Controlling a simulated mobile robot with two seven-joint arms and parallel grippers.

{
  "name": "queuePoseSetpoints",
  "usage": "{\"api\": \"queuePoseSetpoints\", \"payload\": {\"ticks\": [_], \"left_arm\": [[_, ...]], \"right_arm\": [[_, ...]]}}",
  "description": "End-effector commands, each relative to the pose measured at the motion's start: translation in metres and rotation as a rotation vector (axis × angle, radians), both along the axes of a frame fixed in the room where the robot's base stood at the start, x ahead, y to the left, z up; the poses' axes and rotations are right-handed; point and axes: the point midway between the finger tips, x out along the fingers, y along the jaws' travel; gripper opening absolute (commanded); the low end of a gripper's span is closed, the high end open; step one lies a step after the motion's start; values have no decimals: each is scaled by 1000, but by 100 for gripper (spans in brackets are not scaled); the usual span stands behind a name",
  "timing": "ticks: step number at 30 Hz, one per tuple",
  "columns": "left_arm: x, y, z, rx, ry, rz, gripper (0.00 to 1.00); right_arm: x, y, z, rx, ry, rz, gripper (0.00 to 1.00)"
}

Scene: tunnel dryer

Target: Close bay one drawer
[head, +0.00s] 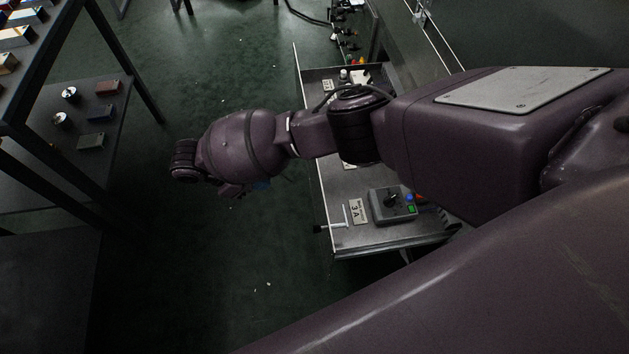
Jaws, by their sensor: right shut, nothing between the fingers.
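A long grey metal drawer (385,240) stands pulled out in the middle right of the head view. Which bay it belongs to cannot be told; a tag in its near end seems to read "3A". A small handle (335,224) shows at its near left edge. My right arm reaches across above the drawer and hides its middle. My right gripper (232,189) is beyond the drawer's left side, over the floor, mostly hidden under my wrist. It is shut and empty, apart from the drawer. My left gripper is not in view.
A grey control box (393,203) with a knob and coloured buttons sits at the drawer's near end. A dark shelf rack (60,158) with small blocks and round parts stands at the left. The dark green floor (190,280) between rack and drawer is clear except for tiny scraps.

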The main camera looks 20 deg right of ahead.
Motion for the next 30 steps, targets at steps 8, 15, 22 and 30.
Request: {"api": "queuePoseSetpoints", "payload": {"ticks": [8,15,22,30], "left_arm": [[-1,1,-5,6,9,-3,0],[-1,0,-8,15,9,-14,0],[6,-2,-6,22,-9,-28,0],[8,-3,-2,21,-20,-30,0]], "right_arm": [[3,-16,-7,-29,1,-3,0],[-6,-45,-36,-28,3,-2,0],[-15,-73,-63,-27,4,-2,0],[-23,-104,-61,-26,-2,0,0]]}}
